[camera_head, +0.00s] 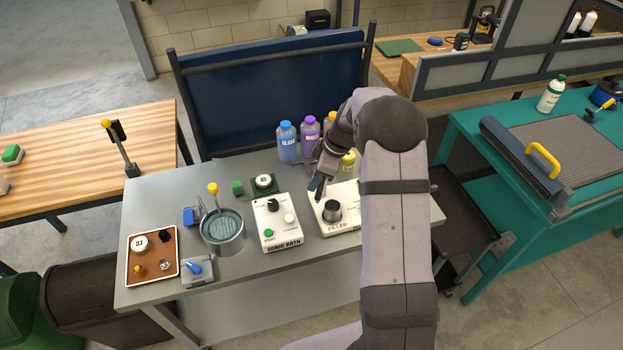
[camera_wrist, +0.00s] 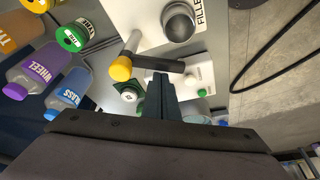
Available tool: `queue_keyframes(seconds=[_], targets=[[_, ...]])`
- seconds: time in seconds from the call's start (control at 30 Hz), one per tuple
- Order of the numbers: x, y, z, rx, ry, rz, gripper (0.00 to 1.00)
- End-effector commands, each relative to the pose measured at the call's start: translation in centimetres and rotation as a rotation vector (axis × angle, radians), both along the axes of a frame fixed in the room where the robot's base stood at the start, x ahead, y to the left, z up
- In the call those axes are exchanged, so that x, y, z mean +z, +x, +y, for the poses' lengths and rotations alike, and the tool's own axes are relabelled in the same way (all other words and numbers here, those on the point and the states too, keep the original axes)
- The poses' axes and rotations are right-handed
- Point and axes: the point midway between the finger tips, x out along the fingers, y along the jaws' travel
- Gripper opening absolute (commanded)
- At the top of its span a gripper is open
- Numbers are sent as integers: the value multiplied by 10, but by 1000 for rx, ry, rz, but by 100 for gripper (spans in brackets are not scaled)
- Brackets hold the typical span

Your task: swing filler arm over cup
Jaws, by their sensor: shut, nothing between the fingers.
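The white filler base (camera_head: 346,227) stands at the right of the grey bench and carries a dark round cup (camera_head: 331,211). In the wrist view the cup (camera_wrist: 180,22) is near the top. The filler arm (camera_wrist: 160,65) is a dark bar beside a grey post with a yellow knob (camera_wrist: 121,68); it points to the right and lies clear of the cup. My gripper (camera_wrist: 163,76) is shut and empty, its tips close to the bar's side; I cannot tell if they touch. In the head view my gripper (camera_head: 316,190) is left of the cup, and my arm hides part of the filler.
The sonic bath box (camera_head: 277,222) stands left of the filler. Blue (camera_head: 287,143) and purple (camera_head: 310,137) bottles stand behind. A round basin (camera_head: 223,233) and a brown tray (camera_head: 151,256) are further left. Bare bench shows along the front.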

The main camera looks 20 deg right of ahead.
Motion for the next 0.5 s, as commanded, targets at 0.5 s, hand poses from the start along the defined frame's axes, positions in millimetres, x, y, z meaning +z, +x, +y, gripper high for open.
queue_keyframes(seconds=[0.5], targets=[[-1,-1,-3,49,-1,-2,0]])
